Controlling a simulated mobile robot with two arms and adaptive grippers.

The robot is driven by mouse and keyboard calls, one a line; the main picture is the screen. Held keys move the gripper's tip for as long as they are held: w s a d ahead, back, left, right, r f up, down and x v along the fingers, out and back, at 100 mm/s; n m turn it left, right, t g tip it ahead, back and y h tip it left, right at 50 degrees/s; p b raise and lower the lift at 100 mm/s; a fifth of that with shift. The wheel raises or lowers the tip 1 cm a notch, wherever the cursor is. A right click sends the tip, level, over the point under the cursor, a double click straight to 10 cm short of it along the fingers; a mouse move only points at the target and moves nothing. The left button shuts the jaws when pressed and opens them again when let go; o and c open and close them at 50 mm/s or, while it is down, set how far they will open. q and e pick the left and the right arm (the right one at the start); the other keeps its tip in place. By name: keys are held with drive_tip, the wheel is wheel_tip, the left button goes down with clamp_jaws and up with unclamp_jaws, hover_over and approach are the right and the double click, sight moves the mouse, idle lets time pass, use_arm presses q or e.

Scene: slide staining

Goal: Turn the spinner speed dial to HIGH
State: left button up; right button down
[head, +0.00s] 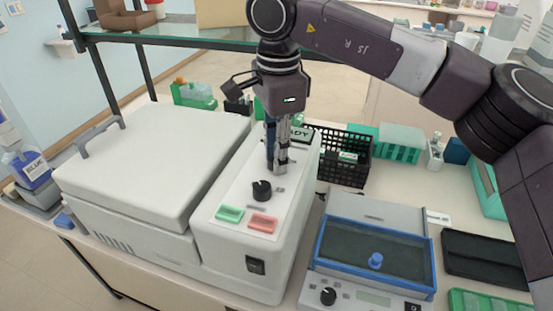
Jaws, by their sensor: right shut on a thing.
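The spinner (236,170) is a white machine with a closed lid (155,160) on its left and a sloped control panel on its right. A black dial (262,190) on the panel stands free, in front of my right gripper. My right gripper (277,168) points down at the panel just behind that dial. Its fingers are shut on a small part there, most likely another dial, which they hide. The dial labels are too small to read. My left gripper is not in view.
A green button (229,214) and a red button (263,223) sit below the free dial. A display (301,133) is partly covered by my gripper. A black basket (342,169) and a blue-framed bath (372,250) stand to the right. A shelf (175,41) spans the back.

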drive_tip(key=shift+m+b, duration=0.6)
drive_tip(key=shift+m, duration=1.6)
drive_tip(key=c, duration=1.6)
unclamp_jaws()
drive_tip(key=shift+a, duration=0.1)
drive_tip(key=r, duration=1.2)
drive_tip(key=shift+s, duration=0.3)
